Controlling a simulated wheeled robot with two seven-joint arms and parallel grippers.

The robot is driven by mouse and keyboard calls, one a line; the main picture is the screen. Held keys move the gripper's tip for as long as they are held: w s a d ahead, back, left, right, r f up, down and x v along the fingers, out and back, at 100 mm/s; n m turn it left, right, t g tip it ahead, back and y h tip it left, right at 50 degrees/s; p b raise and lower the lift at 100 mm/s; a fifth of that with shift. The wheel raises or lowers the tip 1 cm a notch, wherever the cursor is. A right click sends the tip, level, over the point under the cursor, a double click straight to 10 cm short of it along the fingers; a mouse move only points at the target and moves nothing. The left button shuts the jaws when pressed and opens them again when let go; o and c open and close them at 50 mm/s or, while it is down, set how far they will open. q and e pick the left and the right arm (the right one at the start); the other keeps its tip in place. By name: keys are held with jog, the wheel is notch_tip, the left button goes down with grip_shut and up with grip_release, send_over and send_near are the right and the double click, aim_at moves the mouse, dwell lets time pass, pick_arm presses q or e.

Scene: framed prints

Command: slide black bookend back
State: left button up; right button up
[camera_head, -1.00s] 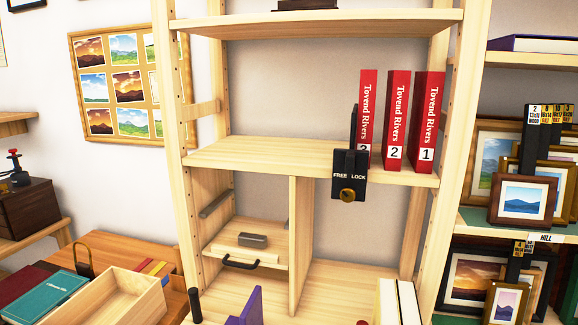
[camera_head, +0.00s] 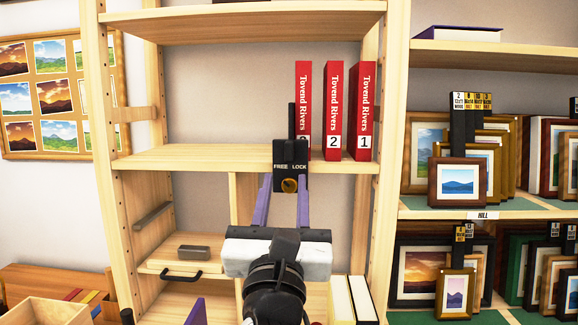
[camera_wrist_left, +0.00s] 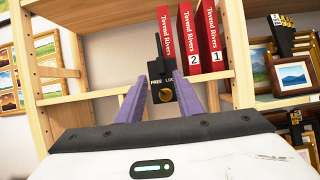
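The black bookend (camera_head: 290,165) stands at the front edge of the middle shelf (camera_head: 200,157). Its front plate reads FREE and LOCK and has a brass knob, and its upright is behind, beside the red books. The red Tovend Rivers books (camera_head: 333,110) stand on the shelf right of it, their labels including 2 and 1. My left gripper (camera_head: 284,187) is open, its purple fingers on either side of the bookend's front plate. The bookend also shows between the fingers in the left wrist view (camera_wrist_left: 163,84). I cannot tell whether the fingers touch it. My right gripper is not in view.
The shelf left of the bookend is bare. Below is a drawer (camera_head: 180,262) with a grey block on it, and pale books (camera_head: 353,300) at lower right. Framed prints (camera_head: 460,180) fill the right-hand rack. A corkboard (camera_head: 60,95) hangs at left.

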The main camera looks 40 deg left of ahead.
aim_at(289, 154)
pick_arm(q)
jog(key=p+x, duration=0.2)
jog(key=x, duration=0.8)
jog(key=shift+w, duration=0.2)
grip_shut()
